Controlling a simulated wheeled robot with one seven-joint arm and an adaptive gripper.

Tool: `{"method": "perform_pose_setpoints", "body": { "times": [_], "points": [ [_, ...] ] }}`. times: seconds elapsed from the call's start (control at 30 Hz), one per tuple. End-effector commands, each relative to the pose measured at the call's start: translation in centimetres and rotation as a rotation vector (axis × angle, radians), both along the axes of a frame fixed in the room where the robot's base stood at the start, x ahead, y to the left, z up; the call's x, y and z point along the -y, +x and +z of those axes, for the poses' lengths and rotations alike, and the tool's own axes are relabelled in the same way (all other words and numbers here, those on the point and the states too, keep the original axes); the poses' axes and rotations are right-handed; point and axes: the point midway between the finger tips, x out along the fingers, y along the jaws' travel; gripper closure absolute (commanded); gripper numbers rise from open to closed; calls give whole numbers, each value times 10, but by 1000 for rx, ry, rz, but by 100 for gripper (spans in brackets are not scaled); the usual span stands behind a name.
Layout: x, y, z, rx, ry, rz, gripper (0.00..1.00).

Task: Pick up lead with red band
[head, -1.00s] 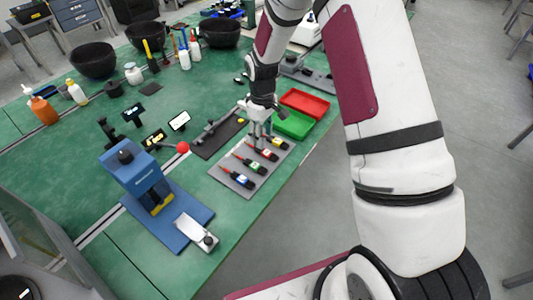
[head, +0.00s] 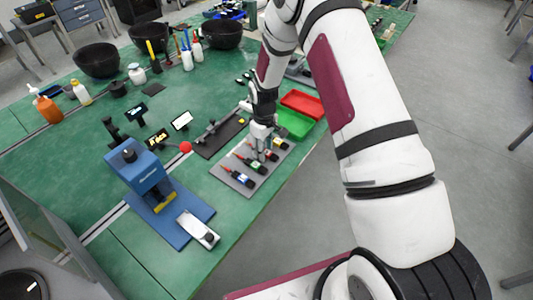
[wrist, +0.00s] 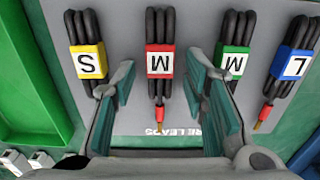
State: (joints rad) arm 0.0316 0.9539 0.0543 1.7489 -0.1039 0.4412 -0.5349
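The lead with the red band (wrist: 159,62) lies on a grey board (wrist: 130,120) in the wrist view, its band marked M and its red tip towards my wrist. In the head view my gripper (head: 263,152) is low over the board (head: 221,178) and partly hides the red-banded lead. The yellow-banded lead (wrist: 88,60), marked S, is left of it. The green-banded lead (wrist: 233,62), marked M, and the blue-banded lead (wrist: 296,64), marked L, are right.
A green tray (head: 294,124) and a red tray (head: 303,103) are just beyond the board. A blue press (head: 140,170) stands at the near left. Small displays (head: 181,121), bottles (head: 49,109) and black bowls (head: 97,61) stand farther back.

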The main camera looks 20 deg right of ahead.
Motion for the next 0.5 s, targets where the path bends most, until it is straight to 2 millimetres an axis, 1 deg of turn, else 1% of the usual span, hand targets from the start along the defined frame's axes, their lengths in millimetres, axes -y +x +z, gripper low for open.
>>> {"method": "perform_pose_setpoints", "body": {
  "times": [0.03,0.13,0.17,0.5],
  "points": [
    [0,0,0,0,0,0,76],
    [0,0,0,0,0,0,99],
    [0,0,0,0,0,0,100],
    [0,0,1,0,0,0,100]
  ]
}}
